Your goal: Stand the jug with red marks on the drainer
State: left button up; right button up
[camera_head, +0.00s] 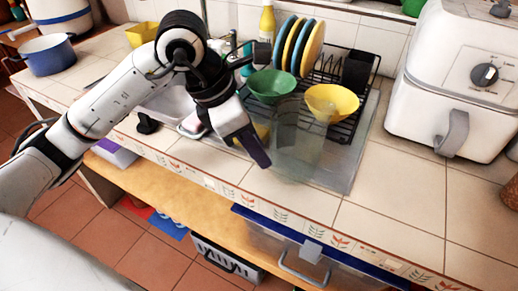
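A clear, see-through jug (298,150) shows in the head view in front of the dish drainer (349,127). It looks roughly upright, but its outline is faint and I cannot make out red marks. I cannot tell whether its base touches the metal drainboard (341,172) or is above it. My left gripper (258,150) is at the jug's left side, fingers pointing down and right. Its fingers overlap, so its opening and any grip on the jug are unclear. My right gripper is out of view.
The drainer holds several upright plates (299,46), a green bowl (272,86), a yellow bowl (332,101) and a dark cup (358,69). A white air fryer (456,80) stands at right. The counter between drainer and fryer is clear. A blue pot (48,54) is far left.

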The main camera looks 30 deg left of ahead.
pick_arm(q)
jog(key=v, duration=1)
jog(key=shift+r, duration=0.35)
jog(key=shift+s, duration=0.15)
